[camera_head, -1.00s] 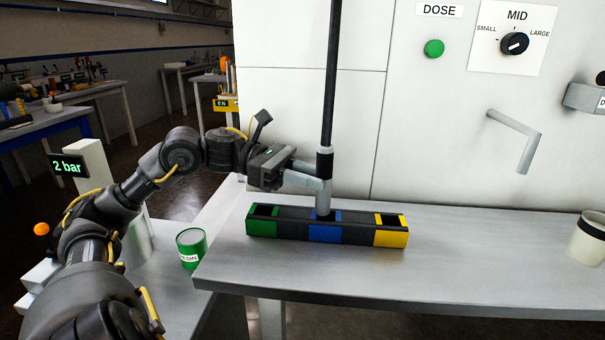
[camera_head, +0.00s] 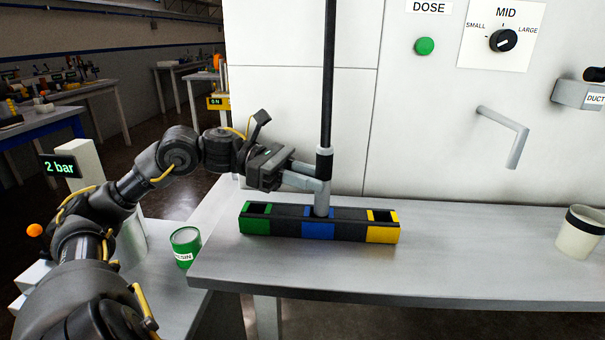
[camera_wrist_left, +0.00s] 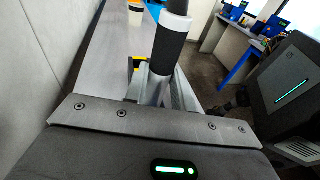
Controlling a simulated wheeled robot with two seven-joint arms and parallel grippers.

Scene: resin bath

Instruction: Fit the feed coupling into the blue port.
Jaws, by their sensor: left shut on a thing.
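The feed coupling (camera_head: 323,170) is a grey metal piece with a black sleeve, hanging upright from a black hose. My left gripper (camera_head: 308,179) is shut on it from the left. Its lower end meets the blue port (camera_head: 318,229), the middle section of a black block; the block's front part hides how deep it sits. Green (camera_head: 255,221) and yellow (camera_head: 382,233) ports flank the blue one, with dark square openings on top. In the left wrist view the coupling (camera_wrist_left: 171,45) stands between the fingers, hiding the port. My right gripper is not seen.
The block rests on a grey bench (camera_head: 480,245) against a white wall panel. The panel carries a green DOSE button (camera_head: 424,46), a dial (camera_head: 503,40) and a bent grey pipe (camera_head: 505,135). A pale cup (camera_head: 580,233) stands at right; a green resin can (camera_head: 185,247) at lower left.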

